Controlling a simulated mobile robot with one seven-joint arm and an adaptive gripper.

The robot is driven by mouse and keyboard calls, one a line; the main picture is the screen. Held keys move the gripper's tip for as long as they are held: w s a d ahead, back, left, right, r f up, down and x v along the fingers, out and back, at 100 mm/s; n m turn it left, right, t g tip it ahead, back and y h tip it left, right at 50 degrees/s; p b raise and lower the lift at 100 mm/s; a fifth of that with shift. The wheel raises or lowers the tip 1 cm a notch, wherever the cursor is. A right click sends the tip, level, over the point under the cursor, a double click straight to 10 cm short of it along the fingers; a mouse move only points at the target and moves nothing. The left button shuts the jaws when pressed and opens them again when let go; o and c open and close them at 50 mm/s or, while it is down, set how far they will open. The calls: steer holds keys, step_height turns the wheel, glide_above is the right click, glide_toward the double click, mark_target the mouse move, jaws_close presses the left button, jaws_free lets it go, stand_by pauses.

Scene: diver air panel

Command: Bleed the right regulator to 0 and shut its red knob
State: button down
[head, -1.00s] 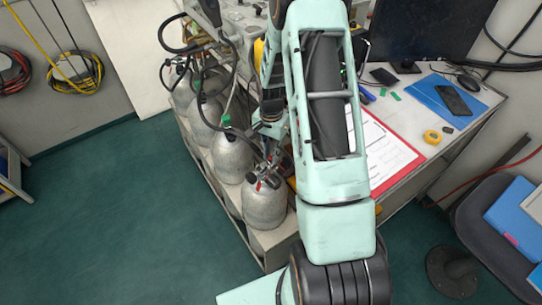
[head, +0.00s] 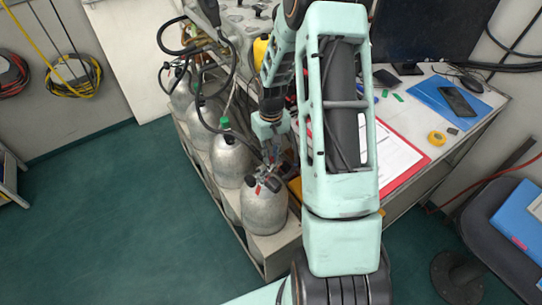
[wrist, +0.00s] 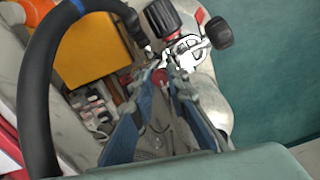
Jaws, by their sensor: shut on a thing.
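The nearest grey cylinder (head: 264,210) carries a metal regulator (head: 268,180) with black fittings on top. In the wrist view the regulator's bright metal body (wrist: 185,52) shows with two black knobs, one upper (wrist: 162,18) and one to its right (wrist: 218,32). A small red knob (wrist: 160,77) sits between my fingertips. My gripper (wrist: 163,84) is shut on this red knob, with blue-grey fingers closing from both sides. In the head view my gripper (head: 271,158) points down at the regulator, and its fingertips are hard to make out there. No gauge reading is legible.
Several more grey cylinders (head: 229,160) stand in a row behind. A black hose (wrist: 35,90) curves close along the left of the wrist view, near an orange-yellow box (wrist: 95,50). A desk with a red clipboard (head: 408,162) is at right. The green floor (head: 100,220) is open at left.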

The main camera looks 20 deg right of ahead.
mark_target(271, 158)
steer(key=shift+n, duration=2.3)
steer(key=c, duration=1.9)
jaws_free()
steer(key=shift+r, duration=6.05)
